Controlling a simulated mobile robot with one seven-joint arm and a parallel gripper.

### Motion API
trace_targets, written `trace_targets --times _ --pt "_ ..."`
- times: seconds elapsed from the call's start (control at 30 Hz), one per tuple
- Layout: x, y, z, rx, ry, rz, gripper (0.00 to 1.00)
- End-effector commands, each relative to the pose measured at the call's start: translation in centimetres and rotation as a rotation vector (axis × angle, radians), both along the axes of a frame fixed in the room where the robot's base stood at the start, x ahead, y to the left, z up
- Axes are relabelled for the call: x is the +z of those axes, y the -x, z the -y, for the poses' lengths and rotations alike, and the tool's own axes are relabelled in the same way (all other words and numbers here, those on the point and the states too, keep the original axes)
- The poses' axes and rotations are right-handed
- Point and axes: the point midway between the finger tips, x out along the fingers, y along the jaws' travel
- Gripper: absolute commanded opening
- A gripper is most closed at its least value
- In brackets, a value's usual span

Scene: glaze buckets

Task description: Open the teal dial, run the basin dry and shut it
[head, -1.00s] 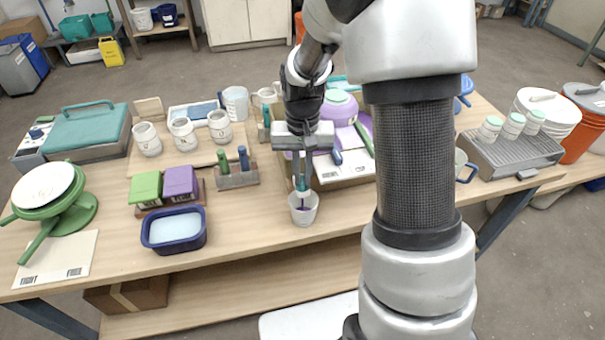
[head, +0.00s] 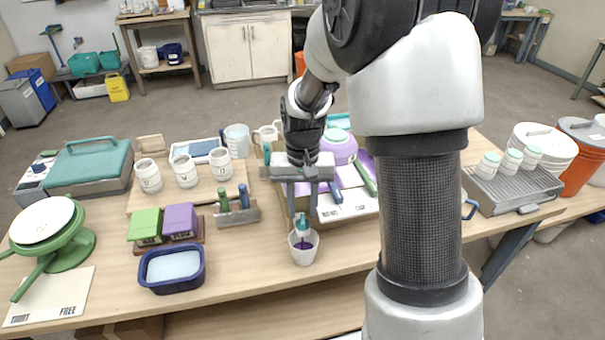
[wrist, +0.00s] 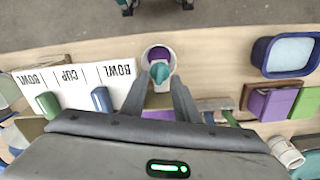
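My gripper (head: 303,212) is open above a white cup (head: 303,255) near the table's front edge. A teal-handled tool (head: 302,228) stands in the cup, its top between the spread fingers; the wrist view shows this tool (wrist: 160,72) apart from both fingers. Purple shows inside the cup. I cannot clearly make out a teal dial. A grey box (head: 38,167) with small dark and teal marks sits at the far left, beside a teal-lidded container (head: 92,165). A navy tub (head: 172,287) with pale, whitish contents stands at front left; I cannot tell whether it is the basin.
Green (head: 146,226) and purple (head: 180,221) blocks stand behind the tub. A tool holder (head: 236,218), several white mugs and a purple bowl (head: 338,148) crowd the middle. A green turntable (head: 70,245) stands left; a ribbed tray (head: 513,190) with jars stands right.

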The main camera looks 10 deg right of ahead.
Motion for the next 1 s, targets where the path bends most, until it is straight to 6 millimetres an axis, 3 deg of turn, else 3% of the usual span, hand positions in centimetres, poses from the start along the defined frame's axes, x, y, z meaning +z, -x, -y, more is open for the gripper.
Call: trace_targets --times 0.3,0.5,0.7,1.0 --pt "8.0 -0.1 0.0 0.000 0.001 0.007 0.28" --pt "12.3 -0.1 0.0 0.000 0.000 0.006 0.28" --pt "14.7 -0.1 0.0 0.000 0.000 0.003 0.28" --pt "15.2 0.0 0.0 0.000 -0.001 0.001 0.28"
